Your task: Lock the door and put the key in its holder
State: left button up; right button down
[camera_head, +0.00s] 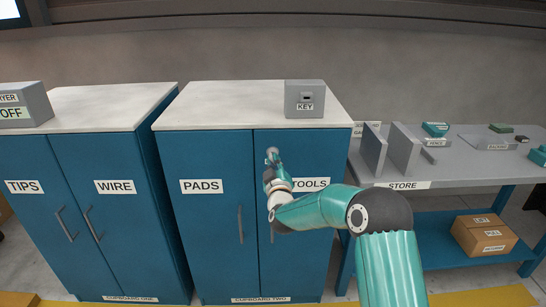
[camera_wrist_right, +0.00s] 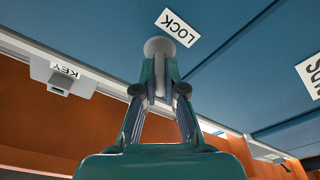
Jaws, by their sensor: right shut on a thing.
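Cupboard two has two blue doors, the PADS door (camera_head: 205,215) and the TOOLS door (camera_head: 310,220); both look shut. My right gripper (camera_head: 273,165) is in front of the upper TOOLS door, near the seam. In the right wrist view, my right gripper (camera_wrist_right: 158,85) is shut on a grey round-headed piece, which I take as the key (camera_wrist_right: 158,47). It is right by the LOCK label (camera_wrist_right: 178,27); whether its shaft is in the lock is hidden. The grey key holder (camera_head: 305,98), with a dark slot, stands on the cupboard top. It also shows in the wrist view (camera_wrist_right: 52,74).
Cupboard one (camera_head: 95,215) stands to the left with a grey OFF box (camera_head: 25,105) on top. A grey bench (camera_head: 480,165) marked STORE stands to the right, with upright panels (camera_head: 400,150) and a carton (camera_head: 484,235) on its lower shelf. The white cupboard top (camera_head: 225,105) left of the holder is clear.

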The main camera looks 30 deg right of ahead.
jog(key=shift+r+n, duration=0.2)
jog(key=shift+n, duration=0.1)
jog(key=shift+r+n+p, duration=0.1)
jog(key=shift+n+p, duration=0.2)
jog(key=shift+n, duration=0.3)
jog(key=shift+r+n+y+p, duration=0.1)
jog(key=shift+n+y+p, duration=0.5)
jog(key=shift+n, duration=1.8)
jog(key=shift+p, duration=0.3)
jog(key=shift+d+r+n+p, duration=0.15)
jog(key=shift+n+p, duration=0.4)
jog(key=shift+n, duration=0.65)
jog(key=shift+n+g+p, duration=0.3)
jog(key=shift+n+p, duration=0.65)
jog(key=shift+n, duration=0.75)
